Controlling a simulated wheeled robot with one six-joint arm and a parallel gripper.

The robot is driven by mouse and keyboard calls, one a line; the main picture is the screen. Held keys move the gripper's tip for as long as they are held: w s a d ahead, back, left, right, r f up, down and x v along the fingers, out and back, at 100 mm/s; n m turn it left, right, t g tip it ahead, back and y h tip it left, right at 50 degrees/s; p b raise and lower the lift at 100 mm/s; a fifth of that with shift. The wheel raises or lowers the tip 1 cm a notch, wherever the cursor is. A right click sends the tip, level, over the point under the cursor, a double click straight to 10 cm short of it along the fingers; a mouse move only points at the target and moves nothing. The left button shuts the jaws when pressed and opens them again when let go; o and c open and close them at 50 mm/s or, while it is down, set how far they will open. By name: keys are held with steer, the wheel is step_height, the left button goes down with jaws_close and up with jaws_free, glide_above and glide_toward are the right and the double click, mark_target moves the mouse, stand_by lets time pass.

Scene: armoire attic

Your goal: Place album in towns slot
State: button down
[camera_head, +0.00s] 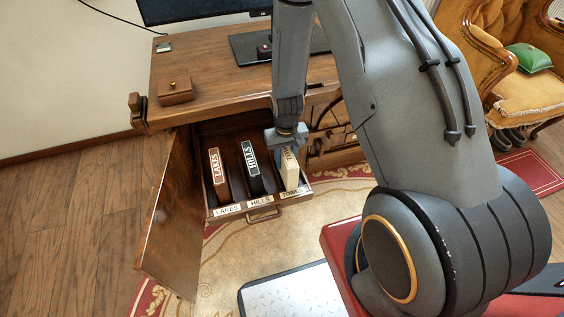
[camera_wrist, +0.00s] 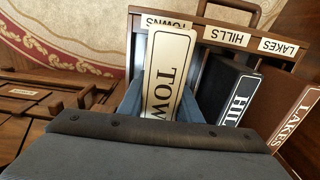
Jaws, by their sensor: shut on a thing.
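The cream towns album (camera_head: 289,170) stands in the right-hand towns slot of the open drawer (camera_head: 263,216), behind the TOWNS label. My gripper (camera_head: 287,150) is over that slot, shut on the album's upper part. In the wrist view the album (camera_wrist: 168,70) lies between my blue-grey fingers and its top covers part of the TOWNS label (camera_wrist: 167,22). Whether the album touches the slot floor is hidden. The brown lakes album (camera_head: 219,177) stands in the left slot and the black hills album (camera_head: 251,168) in the middle slot.
The open cabinet door (camera_head: 163,220) stands left of the drawer. The desk top (camera_head: 215,75) above holds a small brown box (camera_head: 176,92) and a monitor on a stand. An armchair (camera_head: 530,90) stands at right.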

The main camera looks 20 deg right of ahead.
steer(key=shift+w+b, duration=0.5)
steer(key=shift+w, duration=0.9)
steer(key=f+b, duration=0.1)
steer(key=w+f+b, duration=0.1)
steer(key=f+b, duration=0.1)
steer(key=shift+s+f, duration=0.1)
steer(key=shift+f, duration=0.1)
steer(key=shift+f, duration=0.2)
steer(key=c, duration=1.3)
jaws_free()
